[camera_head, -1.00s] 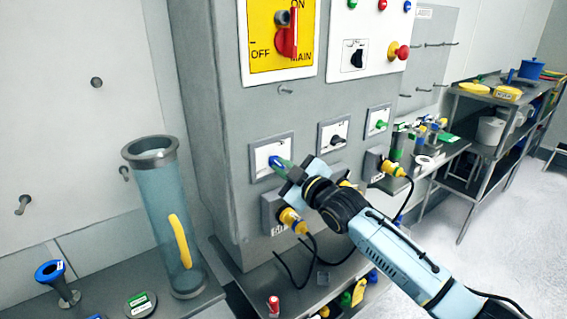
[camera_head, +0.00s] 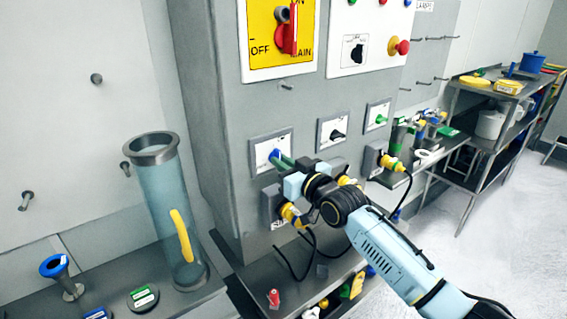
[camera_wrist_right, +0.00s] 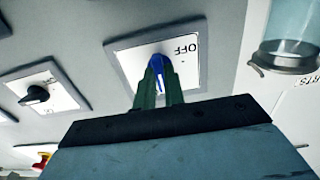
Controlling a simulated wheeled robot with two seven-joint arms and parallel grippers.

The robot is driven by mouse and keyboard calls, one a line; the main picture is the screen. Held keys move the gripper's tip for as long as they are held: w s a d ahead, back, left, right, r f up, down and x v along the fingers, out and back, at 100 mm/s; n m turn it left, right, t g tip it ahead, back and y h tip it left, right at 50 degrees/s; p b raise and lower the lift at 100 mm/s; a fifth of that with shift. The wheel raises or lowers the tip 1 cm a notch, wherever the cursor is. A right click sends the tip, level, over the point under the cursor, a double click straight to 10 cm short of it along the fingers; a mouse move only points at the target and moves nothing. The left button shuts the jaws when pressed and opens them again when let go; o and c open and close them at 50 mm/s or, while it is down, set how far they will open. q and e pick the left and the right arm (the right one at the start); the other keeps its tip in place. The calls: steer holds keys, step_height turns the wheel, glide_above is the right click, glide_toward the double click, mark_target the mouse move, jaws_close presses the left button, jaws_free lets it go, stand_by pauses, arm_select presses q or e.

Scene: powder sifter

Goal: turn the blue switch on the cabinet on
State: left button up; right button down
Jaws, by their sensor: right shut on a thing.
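The blue switch (camera_head: 275,155) sits on a white plate with a grey frame on the front of the grey cabinet (camera_head: 222,110). My right gripper (camera_head: 281,160) reaches it from the lower right, its green fingers shut on the switch. In the right wrist view the fingers (camera_wrist_right: 158,80) close around the blue knob (camera_wrist_right: 157,62), and the word OFF shows on the plate beside it. The knob's exact angle is partly hidden by the fingers. My left gripper is not in view.
A black switch (camera_head: 337,134) and a green switch (camera_head: 380,119) sit to the right on the cabinet. Yellow plugs with cables (camera_head: 291,214) stick out below. A clear tube (camera_head: 160,200) stands at left. A yellow panel with a red main switch (camera_head: 290,40) is above.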

stand_by(0.5)
steer(key=c, duration=1.5)
jaws_free()
steer(key=b+v, duration=0.1)
steer(key=v, duration=1.2)
steer(key=shift+s+d, duration=0.15)
steer(key=shift+s, duration=0.05)
